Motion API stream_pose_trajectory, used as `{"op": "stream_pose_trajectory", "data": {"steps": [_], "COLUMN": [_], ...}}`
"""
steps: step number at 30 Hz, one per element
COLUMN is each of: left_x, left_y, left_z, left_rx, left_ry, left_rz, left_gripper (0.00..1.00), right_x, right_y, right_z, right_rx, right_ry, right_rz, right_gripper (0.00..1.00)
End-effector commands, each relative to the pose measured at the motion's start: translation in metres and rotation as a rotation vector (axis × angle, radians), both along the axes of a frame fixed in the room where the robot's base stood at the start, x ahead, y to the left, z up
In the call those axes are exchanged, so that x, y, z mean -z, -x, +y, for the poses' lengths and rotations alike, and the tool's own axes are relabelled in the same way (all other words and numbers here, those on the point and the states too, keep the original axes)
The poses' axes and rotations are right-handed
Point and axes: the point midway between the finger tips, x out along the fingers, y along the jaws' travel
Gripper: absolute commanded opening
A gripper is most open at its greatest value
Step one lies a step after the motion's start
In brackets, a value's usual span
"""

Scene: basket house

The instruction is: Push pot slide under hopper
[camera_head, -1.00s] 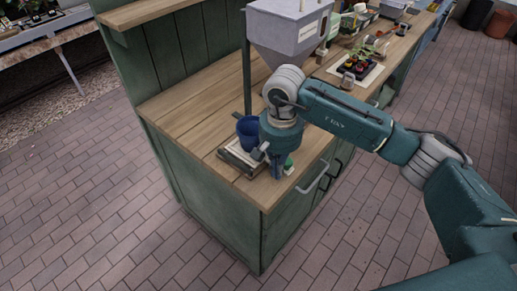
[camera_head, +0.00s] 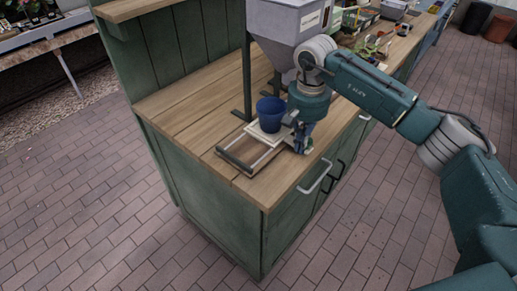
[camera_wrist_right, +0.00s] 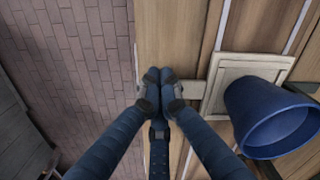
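The blue pot (camera_head: 270,113) stands upright on the cream slide plate (camera_head: 255,133), on a wooden base with metal rails. My right gripper (camera_head: 302,146) points down at the plate's right side, near the bench's front edge. In the right wrist view, its fingertips (camera_wrist_right: 160,88) are together, beside a tab (camera_wrist_right: 194,89) of the slide plate (camera_wrist_right: 232,75); contact is hard to tell. The blue pot (camera_wrist_right: 268,115) is right of the fingers. My left gripper is out of view.
The wooden bench top (camera_head: 190,105) is clear to the left. The slide's near end (camera_head: 235,160) has empty rails. Seedling trays and other items (camera_head: 375,42) lie beyond the hopper. A cupboard handle (camera_head: 315,180) projects from the bench front.

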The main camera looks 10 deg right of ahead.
Motion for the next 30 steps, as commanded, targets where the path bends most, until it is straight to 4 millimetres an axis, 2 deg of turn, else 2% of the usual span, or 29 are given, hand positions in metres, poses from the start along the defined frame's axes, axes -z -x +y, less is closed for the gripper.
{"op": "stream_pose_trajectory", "data": {"steps": [19,25,30], "left_x": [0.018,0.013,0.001], "left_y": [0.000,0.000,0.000], "left_z": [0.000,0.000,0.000], "left_rx": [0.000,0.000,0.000], "left_ry": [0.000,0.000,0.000], "left_rz": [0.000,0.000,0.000], "left_gripper": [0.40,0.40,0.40], "right_x": [0.000,-0.006,-0.022], "right_y": [-0.045,-0.044,-0.041], "right_z": [-0.057,-0.056,-0.053], "right_rx": [0.004,0.000,-0.001], "right_ry": [0.001,-0.001,0.000], "right_rz": [-0.002,-0.001,-0.003], "right_gripper": [0.00,0.00,0.00]}}
